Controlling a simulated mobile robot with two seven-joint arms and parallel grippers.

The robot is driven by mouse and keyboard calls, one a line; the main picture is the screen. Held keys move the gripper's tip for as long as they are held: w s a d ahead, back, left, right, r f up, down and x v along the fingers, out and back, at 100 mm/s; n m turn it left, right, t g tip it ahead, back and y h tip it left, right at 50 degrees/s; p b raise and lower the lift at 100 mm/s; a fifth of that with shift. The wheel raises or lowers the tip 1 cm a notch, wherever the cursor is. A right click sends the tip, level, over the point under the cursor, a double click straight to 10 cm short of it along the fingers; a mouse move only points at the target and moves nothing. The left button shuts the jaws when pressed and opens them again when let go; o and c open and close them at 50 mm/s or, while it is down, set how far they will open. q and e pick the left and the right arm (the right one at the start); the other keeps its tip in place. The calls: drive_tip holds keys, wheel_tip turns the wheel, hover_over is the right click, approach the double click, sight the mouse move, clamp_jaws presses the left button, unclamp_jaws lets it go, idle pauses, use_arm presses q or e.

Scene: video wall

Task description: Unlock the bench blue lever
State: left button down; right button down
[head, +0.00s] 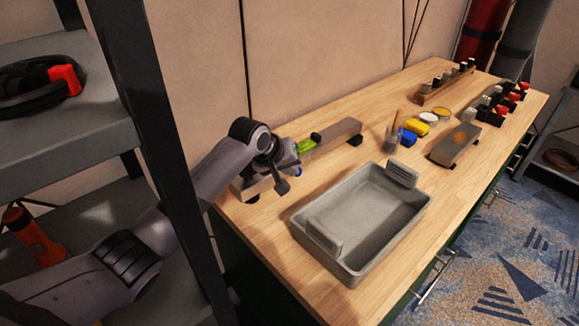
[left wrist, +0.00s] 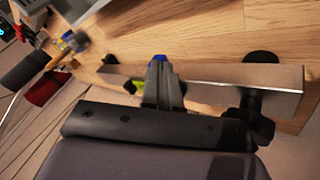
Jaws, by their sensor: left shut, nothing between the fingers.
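A metal bar fixture lies along the back of the wooden bench, its bare right end (head: 345,131) showing in the head view. The left wrist view shows the bar (left wrist: 215,76) across the picture. A small blue part (head: 298,171), perhaps the blue lever, shows beside my left gripper (head: 290,160). In the left wrist view, blue (left wrist: 158,58) shows just beyond the fingertips (left wrist: 163,70); most of it is hidden, and I cannot tell whether they touch. The gripper is shut and empty. A yellow-green part (head: 305,146) sits on the bar next to it.
A grey tray (head: 300,228) stands on the bench in front of the bar. A grey block (head: 440,150), blue and yellow pieces and a black-and-red rack (head: 505,98) are farther right. A dark shelf post (head: 160,130) stands close to my left arm.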

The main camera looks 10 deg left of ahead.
use_arm(q)
drive_tip(key=shift+w+a, duration=0.25)
drive_tip(key=shift+a, duration=0.55)
